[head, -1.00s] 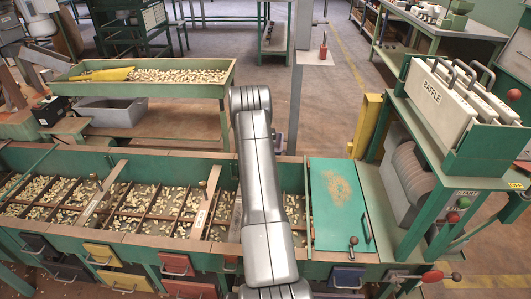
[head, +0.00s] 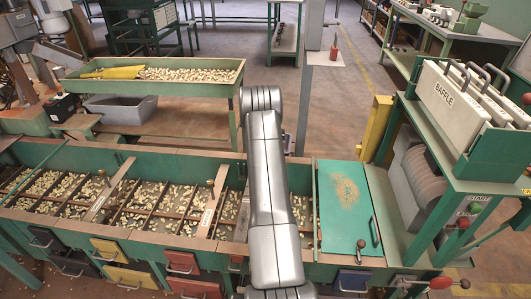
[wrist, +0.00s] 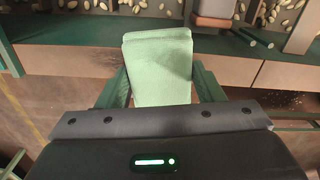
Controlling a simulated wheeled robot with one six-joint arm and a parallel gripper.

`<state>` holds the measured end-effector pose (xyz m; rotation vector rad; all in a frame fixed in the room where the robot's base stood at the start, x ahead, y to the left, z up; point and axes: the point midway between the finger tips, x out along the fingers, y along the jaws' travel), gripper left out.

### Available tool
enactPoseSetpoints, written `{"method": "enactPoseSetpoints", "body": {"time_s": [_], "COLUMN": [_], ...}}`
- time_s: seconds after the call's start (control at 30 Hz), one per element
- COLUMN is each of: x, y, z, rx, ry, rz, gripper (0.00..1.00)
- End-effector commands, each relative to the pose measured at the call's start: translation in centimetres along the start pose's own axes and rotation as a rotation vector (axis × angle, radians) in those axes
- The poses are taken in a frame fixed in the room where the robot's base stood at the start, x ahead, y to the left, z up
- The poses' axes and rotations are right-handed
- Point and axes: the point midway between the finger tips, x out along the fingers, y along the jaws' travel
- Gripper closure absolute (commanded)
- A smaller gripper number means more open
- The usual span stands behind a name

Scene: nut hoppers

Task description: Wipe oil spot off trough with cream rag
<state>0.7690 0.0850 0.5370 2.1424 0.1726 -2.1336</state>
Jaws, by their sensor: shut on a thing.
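The trough (head: 62,152) is long and green, with divided bays of nuts, and runs across the head view. Its brown ledge (wrist: 75,62) crosses the wrist view. My gripper (wrist: 160,75) is shut on a folded, pad-like rag (wrist: 158,60), which looks pale green rather than cream. The rag lies over the ledge in the wrist view; I cannot tell whether it touches. A faint dark speckled mark (wrist: 294,100) shows on the brown surface at right; I cannot tell whether it is the oil spot. My arm hides the gripper in the head view.
A teal lid (head: 340,225) with a tan speckled patch covers the trough's right end. A baffle rack (head: 465,150) and red-knobbed levers (head: 440,283) stand right of it. Coloured drawers (head: 185,262) line the front. A nut tray (head: 185,88) stands behind.

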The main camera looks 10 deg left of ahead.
Motion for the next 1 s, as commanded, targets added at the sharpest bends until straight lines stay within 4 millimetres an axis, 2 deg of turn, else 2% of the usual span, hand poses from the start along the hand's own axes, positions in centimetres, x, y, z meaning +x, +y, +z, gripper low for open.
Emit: {"method": "enactPoseSetpoints", "body": {"time_s": [0.27, 0.63, 1.0], "x": [0.2, 0.1, 0.0], "y": [1.1, 4.2, 5.9], "z": [0.3, 0.8, 1.1], "rx": [0.002, 0.002, 0.003], "ry": [-0.004, -0.005, -0.003], "rz": [0.001, 0.001, 0.0], "gripper": [0.57, 0.57, 0.57]}}
